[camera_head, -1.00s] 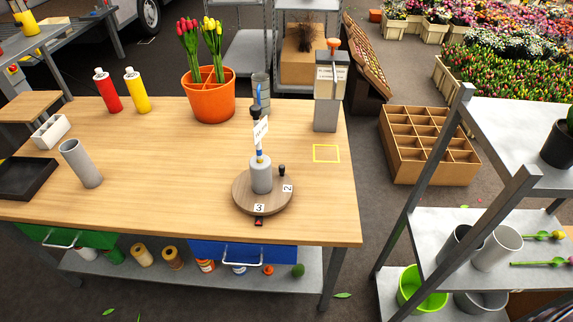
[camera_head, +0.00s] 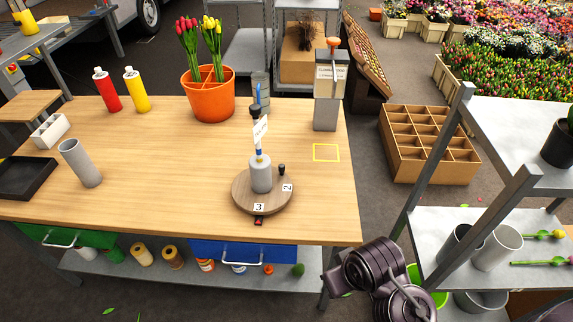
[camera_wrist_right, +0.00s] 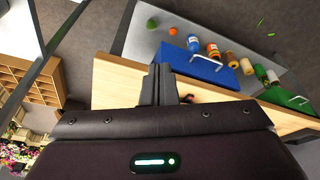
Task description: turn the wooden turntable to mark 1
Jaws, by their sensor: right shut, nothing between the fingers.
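The round wooden turntable (camera_head: 240,196) sits near the front right edge of the table. Label 3 (camera_head: 258,207) faces the front, right behind the small red and black marker (camera_head: 258,222). Label 2 (camera_head: 287,188) is at its right side, and label 1 is not seen. A short black peg (camera_head: 281,169) stands on the right back of its rim. A grey vase (camera_head: 261,178) with a white tag stands on it. My right gripper (camera_wrist_right: 162,82) is shut and empty in the right wrist view, with the table's edge behind it. My left gripper is not in view.
An orange pot (camera_head: 208,100) of tulips and a grey dispenser (camera_head: 326,110) stand behind the turntable. A yellow square outline (camera_head: 326,153) lies to its right. A metal shelf (camera_head: 500,230) stands right of the table.

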